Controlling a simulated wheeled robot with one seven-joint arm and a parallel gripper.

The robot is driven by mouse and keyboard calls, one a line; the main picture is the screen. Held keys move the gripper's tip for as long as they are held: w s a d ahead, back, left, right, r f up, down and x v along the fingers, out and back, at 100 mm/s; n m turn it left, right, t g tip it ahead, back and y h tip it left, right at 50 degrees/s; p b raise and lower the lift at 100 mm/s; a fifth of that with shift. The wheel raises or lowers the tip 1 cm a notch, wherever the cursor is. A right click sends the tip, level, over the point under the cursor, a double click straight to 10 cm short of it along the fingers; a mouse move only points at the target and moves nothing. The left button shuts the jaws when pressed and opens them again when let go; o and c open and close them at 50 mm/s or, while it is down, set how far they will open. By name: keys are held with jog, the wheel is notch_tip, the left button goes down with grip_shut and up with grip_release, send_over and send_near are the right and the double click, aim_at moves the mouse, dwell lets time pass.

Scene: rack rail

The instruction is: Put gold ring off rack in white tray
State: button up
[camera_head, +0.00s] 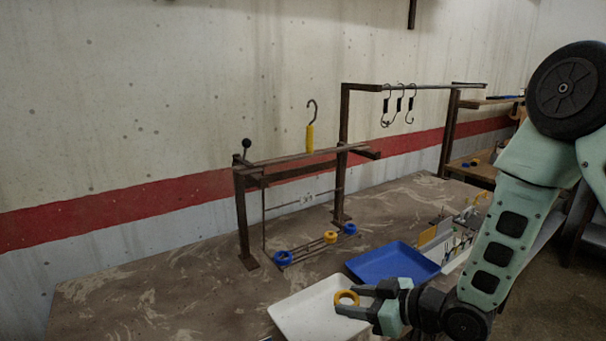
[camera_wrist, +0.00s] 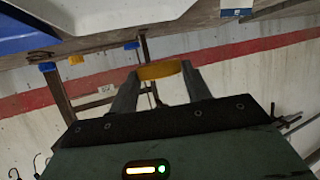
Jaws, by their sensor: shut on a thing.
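The gold ring (camera_head: 346,298) is between the fingertips of my gripper (camera_head: 362,301), above the white tray (camera_head: 295,309) near its right side. The ring (camera_wrist: 160,71) also shows in the wrist view, pinched at the tips of my gripper (camera_wrist: 158,82). My gripper is shut on the ring. The rack (camera_head: 300,157) stands behind on the table. Another yellow ring (camera_head: 330,237) sits on the low rails between blue rings (camera_head: 283,257).
A blue tray (camera_head: 393,262) lies just behind and right of the white tray. Black hooks (camera_head: 399,103) hang from a high bar, and a yellow-handled hook (camera_head: 310,130) stands on the rack. The table left of the white tray is clear.

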jog(key=w+d+f+m+t+h, duration=0.2)
jog(key=d+f+m+h, duration=0.3)
jog(key=d, duration=0.6)
jog(key=w+d+f+m+t+h, duration=0.1)
jog(key=d+f+m+t+h, duration=0.2)
jog(key=d, duration=0.7)
notch_tip(320, 180, down, 2)
jog(key=m+h, duration=0.2)
jog(key=h, duration=0.1)
jog(key=shift+w+d+f+m, duration=0.25)
jog(key=shift+w+d+m, duration=0.15)
